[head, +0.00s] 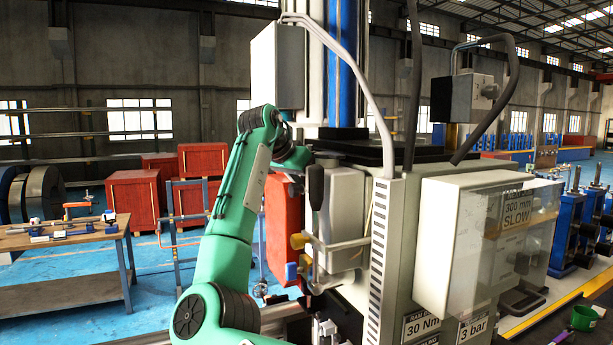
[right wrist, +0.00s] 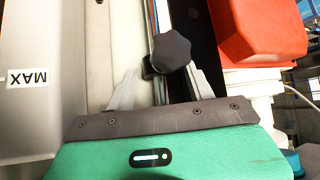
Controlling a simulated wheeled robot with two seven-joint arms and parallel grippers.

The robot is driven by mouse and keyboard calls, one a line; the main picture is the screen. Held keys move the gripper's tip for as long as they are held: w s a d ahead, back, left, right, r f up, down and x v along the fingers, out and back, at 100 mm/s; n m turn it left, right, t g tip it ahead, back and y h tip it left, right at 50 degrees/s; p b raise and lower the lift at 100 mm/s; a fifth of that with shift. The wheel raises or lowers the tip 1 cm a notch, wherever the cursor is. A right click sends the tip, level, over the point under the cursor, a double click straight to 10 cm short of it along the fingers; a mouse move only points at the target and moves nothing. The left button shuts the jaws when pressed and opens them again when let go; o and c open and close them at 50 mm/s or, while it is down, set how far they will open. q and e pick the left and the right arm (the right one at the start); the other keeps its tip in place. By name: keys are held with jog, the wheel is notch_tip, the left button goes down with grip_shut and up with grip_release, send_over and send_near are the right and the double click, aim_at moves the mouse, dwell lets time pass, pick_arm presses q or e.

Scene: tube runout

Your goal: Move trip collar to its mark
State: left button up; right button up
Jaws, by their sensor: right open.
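In the right wrist view, a dark lobed knob (right wrist: 173,48) with a small dark block behind it sits on a thin upright rod or rail (right wrist: 157,15); it looks like the trip collar. My right gripper (right wrist: 162,80) is open, with one pale finger on each side, just below the knob. The knob's head is ahead of the fingertips, and I cannot tell whether either finger touches it. The collar's mark cannot be made out. In the head view a green arm of mine reaches up beside the machine (head: 384,260); its gripper is hidden there. My left gripper is not seen.
In the right wrist view, a grey plate labelled MAX (right wrist: 30,120) stands close at left and a red block (right wrist: 255,30) at upper right. In the head view, a grey box (head: 277,65) hangs above the arm, cables run nearby, and a workbench (head: 75,240) stands at left.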

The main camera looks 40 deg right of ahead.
jog(key=shift+d+f, duration=0.15)
grip_shut()
jog(key=shift+r, duration=1.55)
grip_release()
jog(key=shift+f, duration=0.1)
jog(key=shift+a+r+b, duration=0.35)
jog(key=shift+a+b, duration=0.05)
jog(key=shift+a, duration=0.05)
jog(key=b+v, duration=0.3)
jog(key=v, duration=0.9)
jog(key=shift+a+r+b, duration=0.2)
jog(key=shift+r+b, duration=0.1)
